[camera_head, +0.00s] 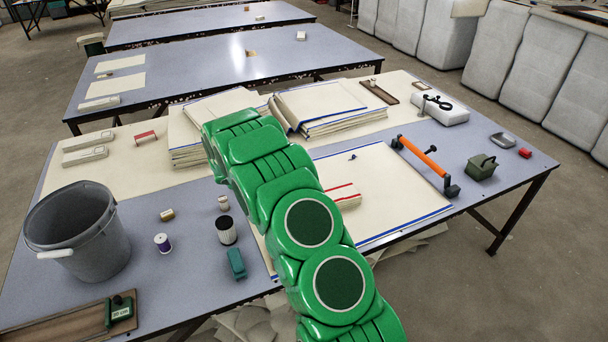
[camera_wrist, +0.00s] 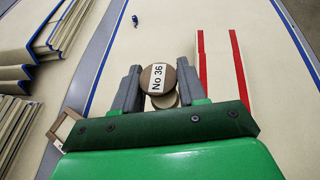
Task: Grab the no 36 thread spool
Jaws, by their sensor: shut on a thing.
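The No 36 thread spool (camera_wrist: 158,78) shows in the wrist view with its round brown end and a white label reading "No 36". My gripper (camera_wrist: 157,88) has one grey finger on each side of the spool and is shut on it. A sheet of pale cloth lies below the spool; I cannot tell how high the spool is above it. In the head view my green arm hides the gripper and this spool.
A grey bucket (camera_head: 75,235) stands at the left of the table. A purple spool (camera_head: 162,243), a black-and-white spool (camera_head: 226,231) and a teal object (camera_head: 236,263) stand near it. Cloth stacks (camera_head: 330,105) lie behind my arm. A folded cloth with red stripes (camera_wrist: 222,75) lies right of my gripper.

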